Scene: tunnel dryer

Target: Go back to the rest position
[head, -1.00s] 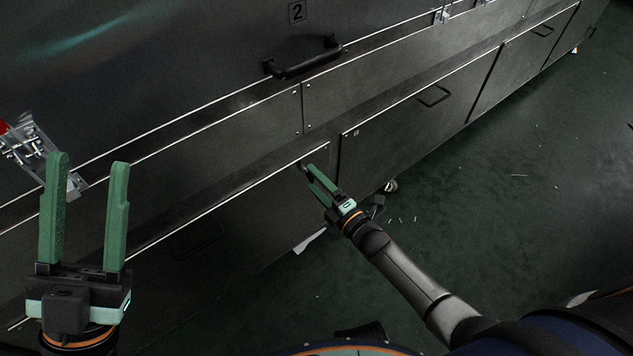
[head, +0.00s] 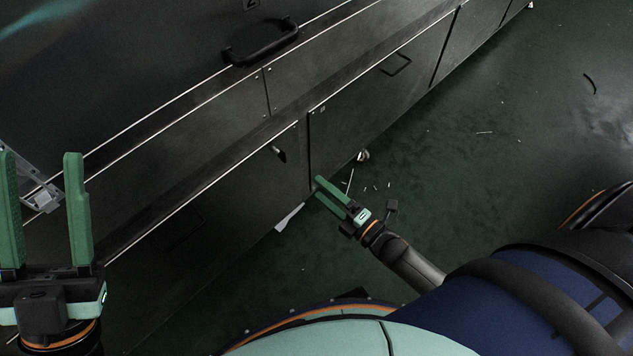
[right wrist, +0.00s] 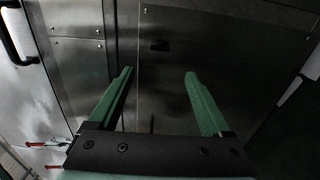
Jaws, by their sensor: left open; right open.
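My left gripper (head: 42,205) is at the left edge of the head view, its two green fingers upright and apart, with nothing between them. It is in front of the dryer's dark metal side. My right gripper (head: 334,197) is right of the middle in the head view, open and empty, near the lower edge of the dryer panels and apart from them as far as I can tell. In the right wrist view its green fingers (right wrist: 160,95) are spread, with a metal panel (right wrist: 205,55) beyond them and nothing held.
The dryer (head: 215,115) fills the upper left, with a black bar handle (head: 262,43) and a small dark latch (head: 279,154) on its panels. A caster (head: 363,155) shows under it. The dark green floor (head: 490,160) at right is mostly clear, with small light scraps.

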